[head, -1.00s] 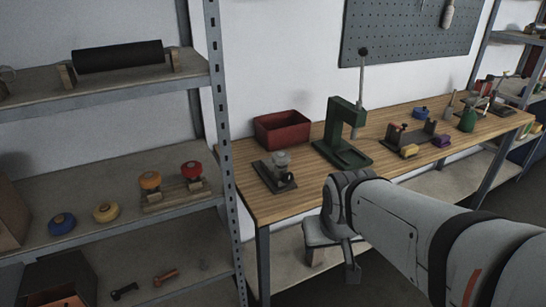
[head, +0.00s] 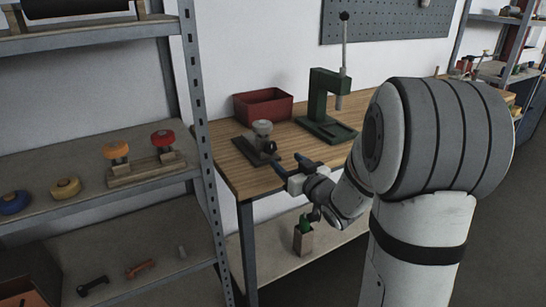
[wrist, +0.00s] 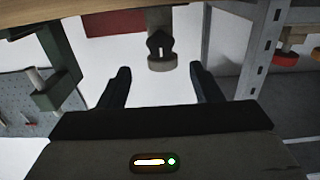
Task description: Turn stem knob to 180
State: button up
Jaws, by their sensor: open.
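A small fixture with a dark base (head: 250,150) stands on the near left end of the wooden bench. My gripper (head: 291,165) is at the bench's front edge, just right of and nearer than the fixture. Its fingers (wrist: 160,70) are spread, with nothing between them.
A red bin (head: 263,106) stands behind the fixture. A green press (head: 322,95) with a tall lever stands to its right. A metal shelf post (head: 200,130) rises left of the bench. Orange (head: 116,149) and red (head: 163,138) knobs sit on a wooden block on the shelf.

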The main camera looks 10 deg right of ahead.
aim_at(271, 148)
jog(key=x, duration=0.7)
jog(key=shift+w+a, duration=0.15)
jog(key=shift+w, duration=0.15)
jog(key=shift+c, duration=0.3)
jog(key=c, duration=0.9)
